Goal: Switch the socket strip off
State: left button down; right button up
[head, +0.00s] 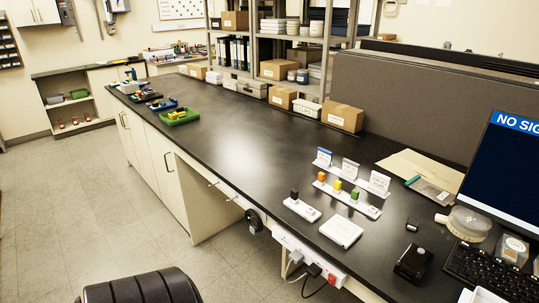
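The white socket strip (304,256) is fixed along the front edge of the dark bench, at the lower middle of the head view. Dark plugs with hanging cables sit in it. A small red part (332,279), which looks like its switch, is near its right end. It is too small to tell whether it is on or off. Neither of my grippers shows in this view.
The dark bench (235,150) holds small white racks with coloured blocks, a white box (341,231), a black device (412,263) and a monitor (505,165). A black round handle (254,220) hangs left of the strip. A dark ribbed shape, perhaps a chair back, fills the bottom left.

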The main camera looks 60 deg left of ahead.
aim_at(332, 280)
jog(key=u, duration=1.45)
